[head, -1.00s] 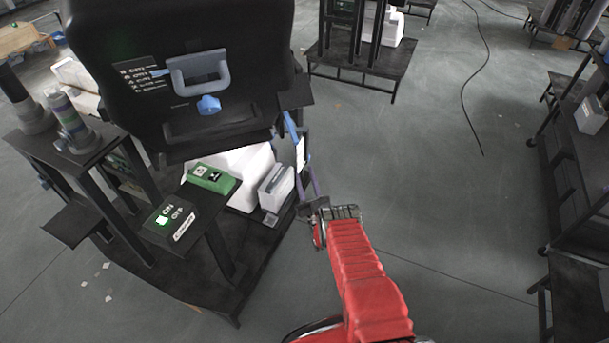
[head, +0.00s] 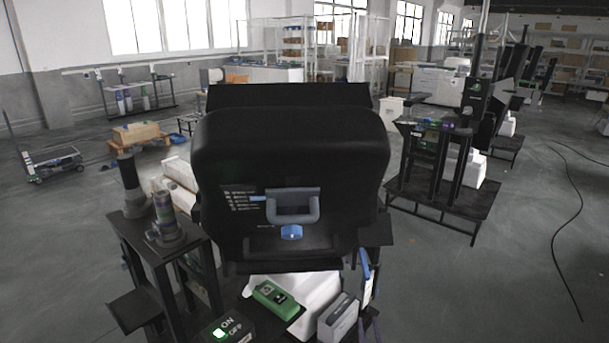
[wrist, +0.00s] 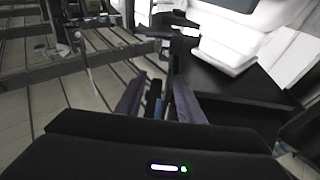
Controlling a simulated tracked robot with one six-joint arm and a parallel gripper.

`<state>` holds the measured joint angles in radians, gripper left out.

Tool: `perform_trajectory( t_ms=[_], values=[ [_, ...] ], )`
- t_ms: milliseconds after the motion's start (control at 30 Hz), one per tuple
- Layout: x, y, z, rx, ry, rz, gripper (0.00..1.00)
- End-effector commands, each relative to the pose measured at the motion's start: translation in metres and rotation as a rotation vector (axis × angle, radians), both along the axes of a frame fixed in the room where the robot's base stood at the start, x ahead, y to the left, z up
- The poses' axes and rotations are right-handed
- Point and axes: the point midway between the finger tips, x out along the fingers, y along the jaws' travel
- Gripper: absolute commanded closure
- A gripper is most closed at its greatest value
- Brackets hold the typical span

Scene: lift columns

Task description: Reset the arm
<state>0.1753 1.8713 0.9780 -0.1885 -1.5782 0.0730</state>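My gripper (wrist: 157,92) shows in the wrist view, its two dark fingers pointing away from the camera with a gap between them. The gripper looks open. A small dark and blue shape shows in the gap; it seems to lie beyond the fingers, and I see nothing clearly held. To the right of the fingers is a black platform (wrist: 235,92) with white blocks (wrist: 232,40) on it.
A lift column with a big black head (head: 290,165) and grey handle (head: 293,206) stands close ahead. Below are a green device (head: 275,298) and an ON/OFF box (head: 225,330). Another column stand (head: 440,200) is at right.

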Motion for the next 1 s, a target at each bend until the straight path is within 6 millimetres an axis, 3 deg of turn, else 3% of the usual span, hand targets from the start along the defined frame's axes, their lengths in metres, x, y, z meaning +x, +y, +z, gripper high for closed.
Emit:
perform_trajectory(
  t_ms=[33, 200, 433, 667, 1000],
  values=[
    [-0.003, 0.000, -0.023, 0.003, 0.082, -0.008, 0.66],
    [-0.004, -0.005, -0.073, 0.005, 0.328, -0.030, 0.66],
    [-0.006, -0.010, -0.100, 0.004, 0.620, -0.053, 0.66],
    [-0.013, -0.013, -0.093, 0.002, 0.861, -0.070, 0.66],
    [-0.034, -0.012, -0.046, 0.001, 1.121, -0.083, 0.66]
  ],
)
